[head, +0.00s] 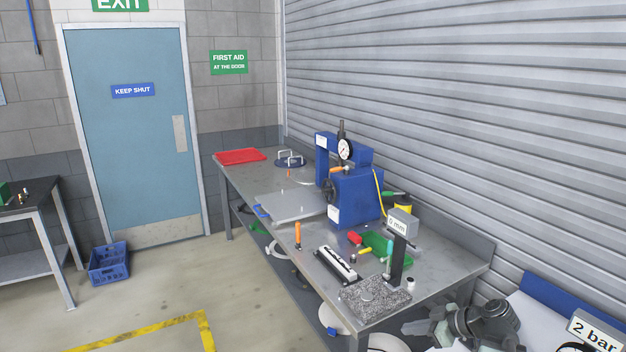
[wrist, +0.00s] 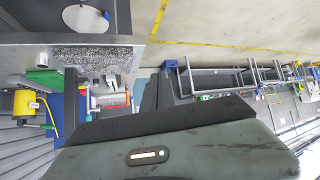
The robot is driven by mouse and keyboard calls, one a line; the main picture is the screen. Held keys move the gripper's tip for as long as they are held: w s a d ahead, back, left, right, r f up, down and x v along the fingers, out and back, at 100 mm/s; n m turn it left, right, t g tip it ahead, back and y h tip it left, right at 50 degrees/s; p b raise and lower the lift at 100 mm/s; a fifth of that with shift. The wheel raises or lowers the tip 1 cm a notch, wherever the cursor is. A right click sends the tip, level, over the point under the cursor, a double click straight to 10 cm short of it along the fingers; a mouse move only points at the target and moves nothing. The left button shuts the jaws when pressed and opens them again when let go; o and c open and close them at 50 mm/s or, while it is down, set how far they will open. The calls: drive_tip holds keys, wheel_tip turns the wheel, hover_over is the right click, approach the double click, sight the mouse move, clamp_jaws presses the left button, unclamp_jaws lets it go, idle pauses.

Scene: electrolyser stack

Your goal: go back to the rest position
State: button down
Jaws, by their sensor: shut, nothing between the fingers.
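My gripper (head: 414,327) shows at the lower right of the head view, beyond the near end of the steel workbench (head: 440,282). It appears empty, with its fingers together and pointing left. In the wrist view its dark body fills the bottom, and the shut fingers (wrist: 157,90) stand up from it, partly hard to make out. My grey arm (head: 485,320) is folded low at the right. The workbench also shows in the wrist view, with the speckled granite slab (wrist: 90,58) close by. I see no contact between my gripper and the bench.
The granite slab (head: 375,299) with its gauge stand is at the bench's near end. A blue press (head: 355,197), a green tray (head: 378,243) and a red tray (head: 240,157) stand farther back. A "2 bar" sign (head: 592,331) is right of my arm. Floor left of the bench is open.

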drive_tip(key=s+a+f+m+g+h+b, duration=0.1)
drive_tip(key=s+a+f+g+h, duration=0.3)
drive_tip(key=a, duration=0.7)
drive_tip(key=w+a+f+m+g+b, duration=0.1)
drive_tip(key=a+f+g, duration=0.2)
drive_tip(key=a+f, duration=0.6)
drive_tip(key=d+m+h, duration=0.1)
drive_tip(key=m, duration=0.1)
drive_tip(key=s+d+r+m+h, duration=0.1)
drive_tip(key=d+m, duration=0.1)
drive_tip(key=m, duration=0.1)
drive_tip(key=d+m+h, duration=0.1)
drive_tip(key=m, duration=0.1)
drive_tip(key=shift+s+d+r+m, duration=0.2)
drive_tip(key=shift+r+m, duration=0.1)
drive_tip(key=shift+m, duration=0.1)
